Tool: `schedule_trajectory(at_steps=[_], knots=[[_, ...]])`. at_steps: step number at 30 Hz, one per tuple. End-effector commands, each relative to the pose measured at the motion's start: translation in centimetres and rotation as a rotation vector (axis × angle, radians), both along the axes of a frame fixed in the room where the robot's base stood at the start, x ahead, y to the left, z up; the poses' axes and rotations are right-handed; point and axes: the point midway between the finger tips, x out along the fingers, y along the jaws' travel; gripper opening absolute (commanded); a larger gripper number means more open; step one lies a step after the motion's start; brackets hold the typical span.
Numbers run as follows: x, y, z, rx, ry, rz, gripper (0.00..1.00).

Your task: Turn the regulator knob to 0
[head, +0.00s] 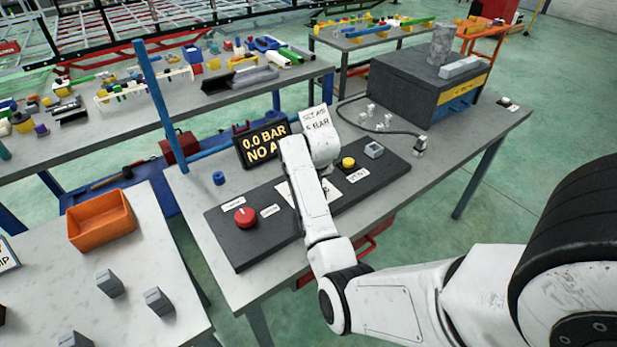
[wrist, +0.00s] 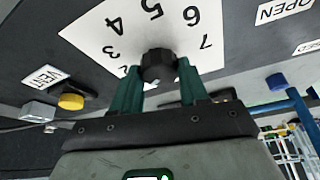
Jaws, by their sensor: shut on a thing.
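The regulator knob (wrist: 158,62) is a black, ridged knob in the wrist view, in front of a white dial sheet (wrist: 105,38). The numbers 3 to 7 can be read on the sheet; a further mark beside the knob is partly hidden. My gripper (wrist: 158,75) has its two green fingers on either side of the knob, shut on it. No pointer on the knob can be made out. In the head view, my arm hides the knob and fingers, and part of the dial sheet (head: 287,194) shows. A display (head: 263,145) reads 0.0 BAR, its second line partly covered.
The dark panel (head: 238,254) also bears a red knob (head: 245,215) and a yellow button (head: 348,163), labelled VENT in the wrist view. A dark box (head: 400,92) stands at the table's back right.

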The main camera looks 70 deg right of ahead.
Motion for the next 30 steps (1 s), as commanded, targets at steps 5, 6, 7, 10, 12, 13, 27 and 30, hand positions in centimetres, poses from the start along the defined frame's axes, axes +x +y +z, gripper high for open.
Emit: schedule_trajectory(at_steps=[5,6,7,10,12,13,27,30], knots=[[-0.07,-0.18,0.09,-0.001,-0.003,0.164,0.13],[-0.12,-0.22,0.08,-0.001,-0.002,0.203,0.13],[-0.11,-0.23,0.08,-0.001,-0.002,0.231,0.13],[-0.12,-0.31,0.09,-0.002,-0.002,0.326,0.13],[-0.13,-0.34,0.10,-0.001,-0.002,0.392,0.13],[-0.13,-0.38,0.10,-0.001,-0.003,0.420,0.13],[-0.15,-0.59,0.06,-0.002,-0.002,0.836,0.13],[-0.11,-0.61,0.09,-0.002,-0.001,0.903,0.13]])
